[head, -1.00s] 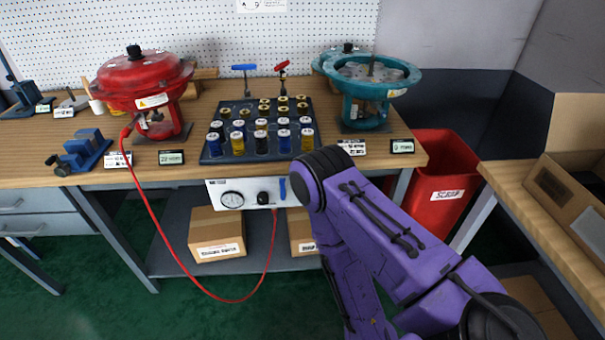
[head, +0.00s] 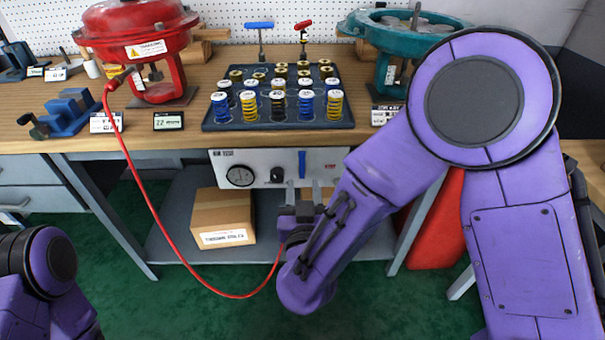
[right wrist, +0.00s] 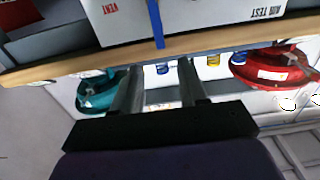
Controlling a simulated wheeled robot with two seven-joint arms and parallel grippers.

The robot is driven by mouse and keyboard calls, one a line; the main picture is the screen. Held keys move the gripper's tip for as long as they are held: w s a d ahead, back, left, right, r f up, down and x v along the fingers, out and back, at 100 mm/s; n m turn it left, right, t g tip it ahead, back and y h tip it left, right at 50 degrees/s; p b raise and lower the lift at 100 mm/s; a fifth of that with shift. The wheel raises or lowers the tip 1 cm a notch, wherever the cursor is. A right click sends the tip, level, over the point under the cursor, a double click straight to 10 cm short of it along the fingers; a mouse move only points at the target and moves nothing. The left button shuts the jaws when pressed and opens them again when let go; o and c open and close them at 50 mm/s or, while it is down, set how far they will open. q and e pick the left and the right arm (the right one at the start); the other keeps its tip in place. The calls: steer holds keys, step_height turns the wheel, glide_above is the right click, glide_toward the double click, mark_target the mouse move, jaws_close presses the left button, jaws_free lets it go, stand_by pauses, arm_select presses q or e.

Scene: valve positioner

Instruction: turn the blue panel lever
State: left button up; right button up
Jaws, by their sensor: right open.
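The blue panel lever (head: 302,164) stands upright on the white test panel (head: 334,160) under the bench's front edge, right of the dial and black knob. It also shows in the right wrist view as a blue strip (right wrist: 155,24), in an upside-down picture. My right gripper (head: 308,190) is just below the lever in the head view, with its fingers pointing toward the panel. In the right wrist view its two fingers (right wrist: 159,68) are apart with nothing between them, and the lever lies beyond the fingertips. My left gripper is out of view; only part of my left arm shows.
A red hose (head: 190,272) hangs from the red actuator (head: 138,42) and loops up near my right gripper. The wooden bench edge (head: 230,139) overhangs the panel. A cardboard box (head: 222,215) sits on the shelf below. A red bin (head: 437,225) stands partly hidden behind my right arm.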

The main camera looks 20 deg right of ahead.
mark_target(302, 157)
steer(key=x, duration=1)
jaws_close()
